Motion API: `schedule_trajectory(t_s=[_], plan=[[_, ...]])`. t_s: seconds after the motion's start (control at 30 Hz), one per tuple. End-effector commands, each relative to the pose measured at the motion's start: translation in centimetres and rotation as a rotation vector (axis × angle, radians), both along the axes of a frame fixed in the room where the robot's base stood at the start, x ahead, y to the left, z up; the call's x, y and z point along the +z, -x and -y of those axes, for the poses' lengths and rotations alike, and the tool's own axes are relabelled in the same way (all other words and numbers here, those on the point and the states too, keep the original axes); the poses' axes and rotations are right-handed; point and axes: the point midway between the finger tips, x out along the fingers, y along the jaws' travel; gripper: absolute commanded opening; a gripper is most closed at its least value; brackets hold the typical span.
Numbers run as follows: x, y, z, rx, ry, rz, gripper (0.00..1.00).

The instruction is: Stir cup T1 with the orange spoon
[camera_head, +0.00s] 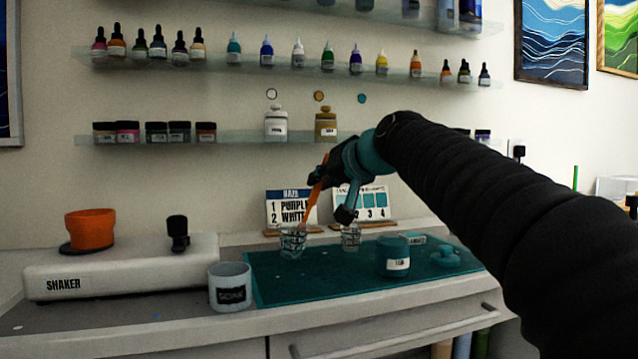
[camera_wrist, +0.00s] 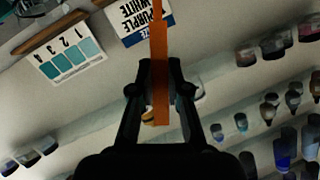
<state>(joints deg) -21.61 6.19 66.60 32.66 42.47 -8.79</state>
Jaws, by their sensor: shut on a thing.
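My gripper (camera_head: 324,172) is shut on the orange spoon (camera_head: 312,200). The spoon slants down to the left, and its lower end is at the mouth of the left clear cup (camera_head: 292,243). I cannot tell how deep the tip is inside. A second clear cup (camera_head: 350,237) stands to the right. The labels on both cups are too small to read, so I cannot tell which is T1. In the wrist view the spoon handle (camera_wrist: 160,75) runs between the fingers of my gripper (camera_wrist: 160,75); the cups' insides are hidden.
A teal mat (camera_head: 275,285) lies under the cups. A teal jar (camera_head: 393,257) and a teal lid (camera_head: 445,255) are to the right. A grey mug (camera_head: 230,287) stands at the mat's left edge, beside the shaker (camera_head: 120,268). Cards (camera_head: 291,208) stand behind the cups.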

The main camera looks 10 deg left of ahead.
Motion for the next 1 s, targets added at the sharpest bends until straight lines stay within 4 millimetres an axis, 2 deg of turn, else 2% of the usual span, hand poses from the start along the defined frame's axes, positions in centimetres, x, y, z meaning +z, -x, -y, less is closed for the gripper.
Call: schedule_trajectory(t_s=[0.07,0.23,0.57,1.0], plan=[[0.0,-0.9,0.0,0.000,0.001,-0.004,0.00],[0.0,-0.4,-0.7,0.002,0.001,-0.002,0.00],[0.1,-0.5,-0.7,0.001,0.001,-0.001,0.00],[3.3,-1.1,0.4,0.000,0.001,-0.001,0.00]])
